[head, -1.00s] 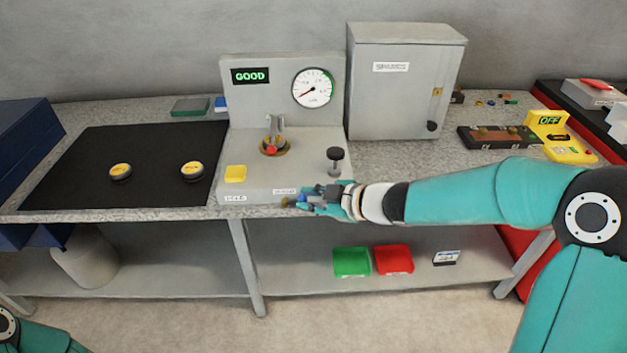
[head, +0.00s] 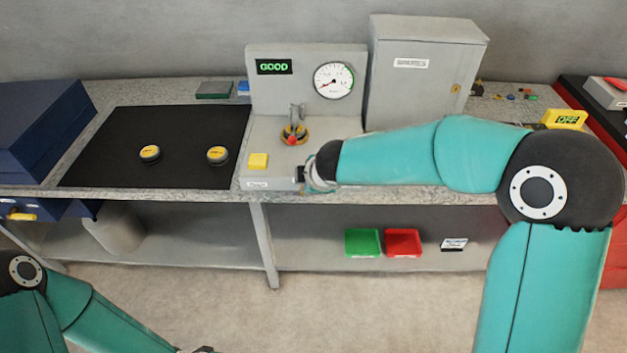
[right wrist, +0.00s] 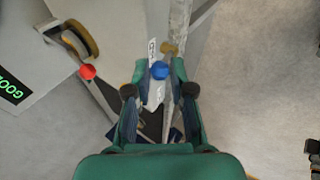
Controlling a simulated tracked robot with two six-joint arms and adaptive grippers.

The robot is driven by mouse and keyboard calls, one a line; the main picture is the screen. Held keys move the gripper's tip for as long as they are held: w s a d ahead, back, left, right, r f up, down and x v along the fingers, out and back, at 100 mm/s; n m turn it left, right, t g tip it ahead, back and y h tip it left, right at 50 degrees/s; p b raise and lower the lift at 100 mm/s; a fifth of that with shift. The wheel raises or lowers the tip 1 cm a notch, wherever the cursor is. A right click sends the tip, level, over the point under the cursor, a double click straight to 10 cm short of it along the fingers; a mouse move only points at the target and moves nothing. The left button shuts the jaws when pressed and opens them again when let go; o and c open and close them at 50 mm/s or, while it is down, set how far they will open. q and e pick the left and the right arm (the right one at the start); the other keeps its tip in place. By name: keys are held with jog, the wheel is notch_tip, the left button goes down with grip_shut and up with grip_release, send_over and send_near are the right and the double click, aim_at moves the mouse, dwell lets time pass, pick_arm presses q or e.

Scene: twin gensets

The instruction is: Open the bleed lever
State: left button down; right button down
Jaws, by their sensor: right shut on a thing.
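The bleed lever appears to be the lever with a blue ball knob (right wrist: 160,70) at the front edge of the grey test stand (head: 262,110). My right gripper (right wrist: 159,82) has its fingers on both sides of the lever, just below the knob, and is shut on it. In the head view my right forearm hides the lever and most of that gripper. The stand's screen reads GOOD, and its dial gauge (head: 334,80) has its needle toward the lower left. My left arm shows at the lower left; its gripper is out of frame.
A second lever with a red knob (head: 291,141) stands on the test stand; the red knob also shows in the right wrist view (right wrist: 87,72). A yellow block (head: 257,160) sits nearby. Two yellow-topped pucks lie on the black mat (head: 110,150). A grey cabinet (head: 420,85) stands behind my arm.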

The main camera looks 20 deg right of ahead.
jog(key=shift+a+f, duration=0.15)
jog(key=c, duration=1.3)
grip_release()
jog(key=v, duration=1.2)
jog(key=shift+w, duration=0.1)
